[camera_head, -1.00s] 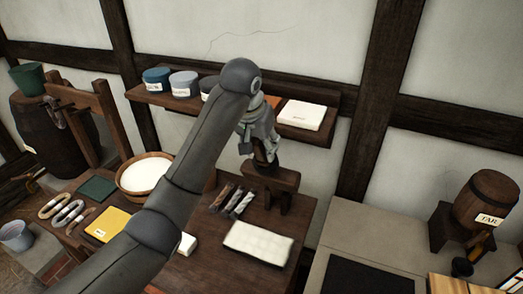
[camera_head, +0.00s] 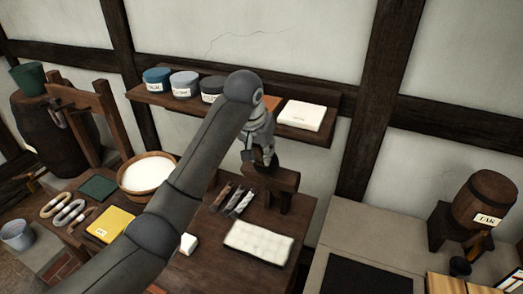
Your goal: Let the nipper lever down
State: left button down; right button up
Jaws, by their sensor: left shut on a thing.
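The nipper (camera_head: 284,181) is a dark brown wooden block on short legs at the back of the wooden bench. My left gripper (camera_head: 263,161) is down at the nipper's left end, below the wall shelf. It is shut on the nipper lever, and the fingers and my arm hide most of the lever. The lever's exact angle is hard to tell. My right gripper is not in view.
On the bench (camera_head: 212,270) lie a white padded slab (camera_head: 258,243), several small strand bundles (camera_head: 239,201), a yellow packet (camera_head: 109,225) and a bowl of white stuff (camera_head: 147,173). The shelf (camera_head: 322,138) with pots overhangs behind. A tar barrel (camera_head: 485,200) stands right.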

pick_arm(q)
jog(key=shift+f, duration=0.1)
jog(key=s+a+f+t+h+b, duration=0.1)
jog(key=s+a+f+t+b, duration=0.1)
jog(key=s+f+b, duration=0.5)
jog(key=s+a+f+t+h+b, duration=0.1)
jog(key=s+a+f+t+b, duration=0.2)
jog(key=s+f+b, duration=0.5)
jog(key=shift+f+t, duration=0.15)
jog(key=shift+t, duration=0.75)
